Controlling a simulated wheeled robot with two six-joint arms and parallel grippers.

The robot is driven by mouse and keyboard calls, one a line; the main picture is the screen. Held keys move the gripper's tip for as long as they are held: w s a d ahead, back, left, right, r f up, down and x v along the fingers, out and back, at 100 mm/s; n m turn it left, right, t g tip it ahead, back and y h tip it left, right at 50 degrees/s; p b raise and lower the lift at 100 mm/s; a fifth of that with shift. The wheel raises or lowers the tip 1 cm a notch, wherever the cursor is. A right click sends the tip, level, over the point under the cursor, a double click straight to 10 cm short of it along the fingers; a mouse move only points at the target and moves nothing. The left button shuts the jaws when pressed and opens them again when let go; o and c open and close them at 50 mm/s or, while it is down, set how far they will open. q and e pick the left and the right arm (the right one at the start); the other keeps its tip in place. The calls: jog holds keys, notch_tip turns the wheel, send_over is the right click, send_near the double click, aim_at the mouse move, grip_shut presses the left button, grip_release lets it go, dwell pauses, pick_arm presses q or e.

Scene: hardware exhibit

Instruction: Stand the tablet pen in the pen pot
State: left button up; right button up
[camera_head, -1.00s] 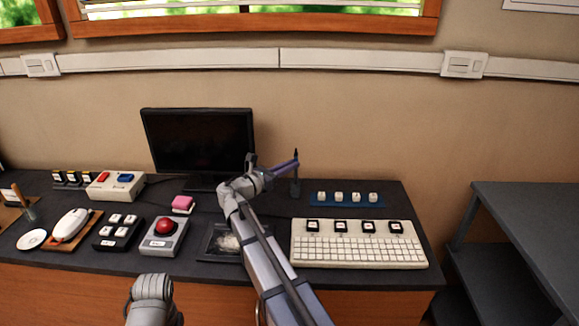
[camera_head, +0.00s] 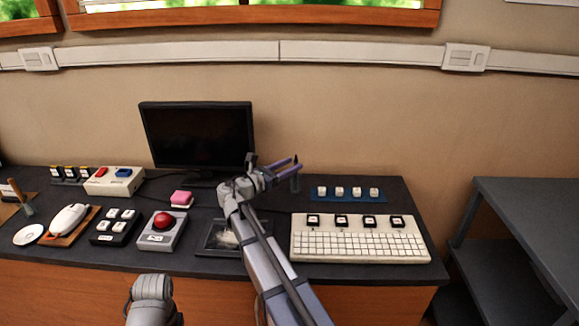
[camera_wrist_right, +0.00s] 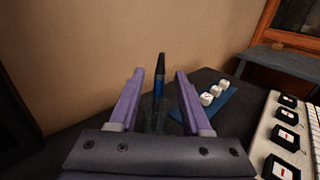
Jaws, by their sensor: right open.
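The tablet pen (camera_wrist_right: 158,82), blue with a dark upper end, stands nearly upright in the pen pot (camera_wrist_right: 156,113), a clear, see-through cup. In the head view the pot (camera_head: 295,184) is at the back of the desk, right of the monitor, with the pen's dark tip above it. My right gripper (camera_head: 298,163) is open. Its purple fingers lie on either side of the pen in the right wrist view (camera_wrist_right: 159,74), with a gap to each side. The pen's lower end is hard to make out. My left gripper is out of view.
A blue strip with white keycaps (camera_head: 347,200) lies right of the pot, and a white keyboard (camera_head: 358,246) is in front of it. The monitor (camera_head: 198,136) stands to the left. A dark tray (camera_head: 206,252) lies beneath my right arm.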

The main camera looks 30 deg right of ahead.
jog(key=v, duration=0.7)
jog(key=shift+s+a, duration=0.15)
jog(key=shift+a, duration=0.25)
dwell(0.9)
